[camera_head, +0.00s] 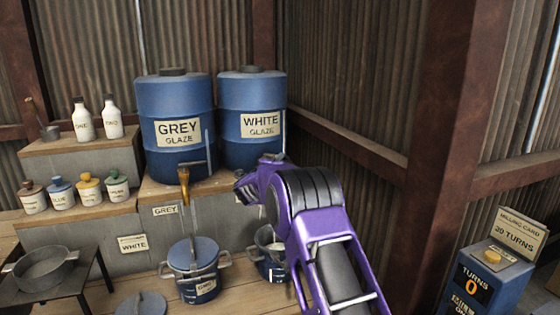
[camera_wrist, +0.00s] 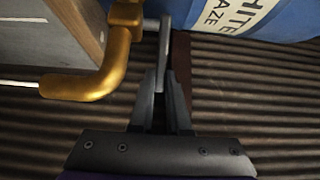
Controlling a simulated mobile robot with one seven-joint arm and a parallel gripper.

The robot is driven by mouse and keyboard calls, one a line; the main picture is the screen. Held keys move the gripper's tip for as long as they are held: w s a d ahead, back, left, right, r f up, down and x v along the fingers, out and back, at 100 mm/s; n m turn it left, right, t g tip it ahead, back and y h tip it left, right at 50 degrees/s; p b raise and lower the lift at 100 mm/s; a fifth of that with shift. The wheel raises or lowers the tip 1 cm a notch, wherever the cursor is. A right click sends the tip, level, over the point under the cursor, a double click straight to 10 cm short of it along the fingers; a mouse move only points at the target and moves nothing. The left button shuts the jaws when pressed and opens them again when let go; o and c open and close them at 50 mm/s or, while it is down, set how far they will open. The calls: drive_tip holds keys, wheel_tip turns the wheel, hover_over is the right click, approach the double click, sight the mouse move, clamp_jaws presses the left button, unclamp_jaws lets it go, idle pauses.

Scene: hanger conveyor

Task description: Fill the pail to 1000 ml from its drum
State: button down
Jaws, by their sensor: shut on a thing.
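My gripper (camera_head: 244,188) is in front of the WHITE GLAZE drum (camera_head: 252,120). In the wrist view my gripper (camera_wrist: 165,78) is shut on the grey lever (camera_wrist: 165,35) of a brass tap (camera_wrist: 105,75) beside that drum. A thin pale line leaves the tap's spout, apparently a stream. An open pail (camera_head: 264,268) stands below, partly hidden by my arm; its fill level is unreadable. The blue GREY GLAZE drum (camera_head: 179,155) has a brass tap (camera_head: 184,178). A pail with a flat blue top (camera_head: 192,250) stands under it.
A loose blue disc (camera_head: 140,304) lies at the bench front. A dark pan (camera_head: 44,267) is on a stand at left. Small jars (camera_head: 88,189) and white bottles (camera_head: 83,122) fill the left shelves. A blue TURNS box (camera_head: 486,280) stands at right.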

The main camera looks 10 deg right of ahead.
drive_tip(key=c, duration=0.9)
unclamp_jaws()
drive_tip(key=b+v, duration=0.1)
drive_tip(key=v, duration=1.6)
drive_tip(key=shift+s+r+b, duration=0.1)
drive_tip(key=shift+s+b, duration=0.05)
drive_tip(key=shift+b, duration=0.2)
